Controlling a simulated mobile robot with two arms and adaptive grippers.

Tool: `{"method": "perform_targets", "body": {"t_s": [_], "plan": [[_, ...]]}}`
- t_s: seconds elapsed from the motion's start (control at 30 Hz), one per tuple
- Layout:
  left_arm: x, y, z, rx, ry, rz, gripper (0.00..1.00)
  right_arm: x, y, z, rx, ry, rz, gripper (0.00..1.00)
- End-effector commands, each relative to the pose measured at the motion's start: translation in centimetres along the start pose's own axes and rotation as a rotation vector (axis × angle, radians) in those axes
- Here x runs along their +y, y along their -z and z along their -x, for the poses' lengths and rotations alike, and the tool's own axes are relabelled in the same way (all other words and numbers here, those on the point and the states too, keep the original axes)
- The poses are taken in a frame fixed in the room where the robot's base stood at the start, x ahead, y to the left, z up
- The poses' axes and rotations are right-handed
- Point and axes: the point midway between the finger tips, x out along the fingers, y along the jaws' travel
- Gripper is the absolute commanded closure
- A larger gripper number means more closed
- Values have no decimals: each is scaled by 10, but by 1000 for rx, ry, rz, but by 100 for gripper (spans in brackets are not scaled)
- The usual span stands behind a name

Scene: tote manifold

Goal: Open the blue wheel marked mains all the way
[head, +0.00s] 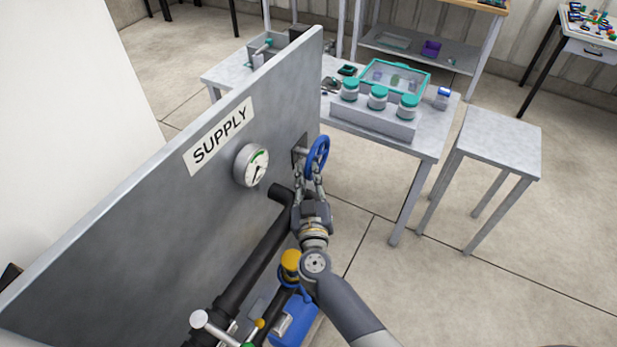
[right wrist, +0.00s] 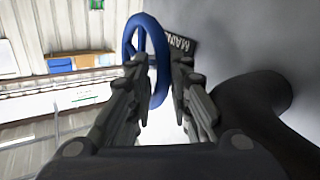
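The blue wheel (head: 319,152) stands on a short stem out of the grey panel, to the right of the gauge. It also shows in the right wrist view (right wrist: 133,32), beside a dark plate (right wrist: 187,44) whose lettering starts "MA"; the rest is hidden by a finger. My right gripper (head: 309,180) is at the wheel's lower rim, with one finger on each side of it. The fingers look apart, with a gap around the rim; firm contact does not show. How far the wheel is turned cannot be told. My left gripper is out of view.
The panel (head: 130,200) carries a SUPPLY label (head: 219,137) and a round gauge (head: 251,165). Black pipes (head: 262,255) with a yellow-capped fitting (head: 291,261) run below my right gripper. A table (head: 425,140) with jars and a small stool (head: 500,140) stand beyond.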

Motion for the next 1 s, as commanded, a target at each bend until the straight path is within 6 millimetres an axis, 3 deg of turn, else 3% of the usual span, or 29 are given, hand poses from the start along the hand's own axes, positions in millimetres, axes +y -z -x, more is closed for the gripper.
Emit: {"method": "perform_targets", "body": {"t_s": [0.17,0.37,1.0], "plan": [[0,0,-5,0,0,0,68,-4,-3,1,10,5,10,100],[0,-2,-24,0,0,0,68,-6,-12,0,65,-3,48,100],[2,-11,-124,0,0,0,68,-8,-41,-8,404,-67,266,100]]}}
